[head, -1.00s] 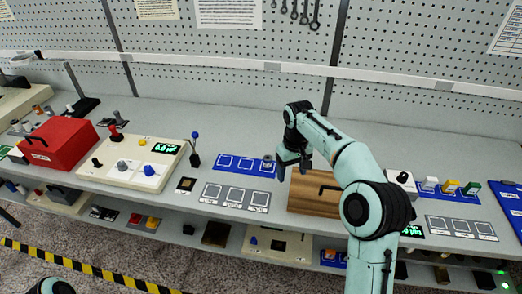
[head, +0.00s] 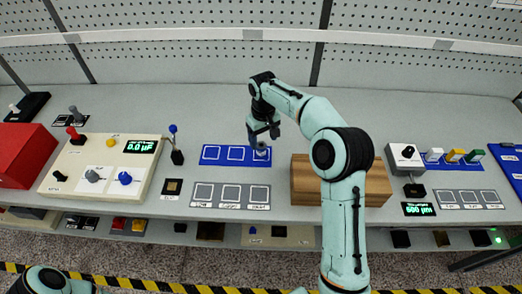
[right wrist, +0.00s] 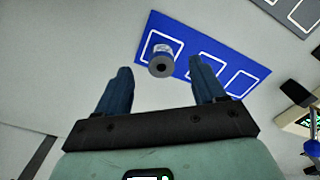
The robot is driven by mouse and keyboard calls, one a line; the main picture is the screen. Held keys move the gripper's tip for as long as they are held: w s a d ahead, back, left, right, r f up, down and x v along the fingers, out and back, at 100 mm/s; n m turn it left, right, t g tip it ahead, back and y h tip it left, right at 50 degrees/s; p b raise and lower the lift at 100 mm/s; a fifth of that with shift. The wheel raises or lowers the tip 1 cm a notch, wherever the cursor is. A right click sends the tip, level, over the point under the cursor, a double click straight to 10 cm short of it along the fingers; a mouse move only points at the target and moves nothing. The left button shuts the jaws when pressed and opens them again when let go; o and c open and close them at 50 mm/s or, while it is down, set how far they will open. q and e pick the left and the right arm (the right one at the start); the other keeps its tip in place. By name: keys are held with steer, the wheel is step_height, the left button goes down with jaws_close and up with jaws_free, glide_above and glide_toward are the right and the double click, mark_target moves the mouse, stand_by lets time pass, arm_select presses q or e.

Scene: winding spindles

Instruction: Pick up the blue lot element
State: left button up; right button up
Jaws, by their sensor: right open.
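A small spool-like element (right wrist: 162,60) stands upright on the blue mat (right wrist: 232,66), inside the white square at one end. It looks grey with a dark hole on top and a pale bluish band. In the head view this element (head: 261,153) sits in the mat's right square, partly covered by my right gripper (head: 262,136). My right gripper is open and empty. In the right wrist view its two dark blue fingers (right wrist: 162,76) are spread, with the element showing in the gap between and beyond them. My left gripper is out of view; only part of my left arm shows.
A grey three-square mat (head: 231,196) lies in front of the blue one. A wooden block (head: 305,182) stands to the right, close under my right arm. A control panel (head: 70,184) and a blue-knobbed lever (head: 175,143) stand to the left. The table behind the mat is clear.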

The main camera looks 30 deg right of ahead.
mark_target(262, 145)
steer(key=shift+w+f, duration=0.2)
steer(key=shift+f, duration=0.85)
steer(key=shift+w+f, duration=0.15)
steer(key=shift+f, duration=0.9)
steer(key=shift+w+f, duration=0.2)
steer(key=shift+f, duration=0.85)
steer(key=shift+c, duration=0.3)
steer(key=c, duration=1.1)
steer(key=shift+r, duration=0.1)
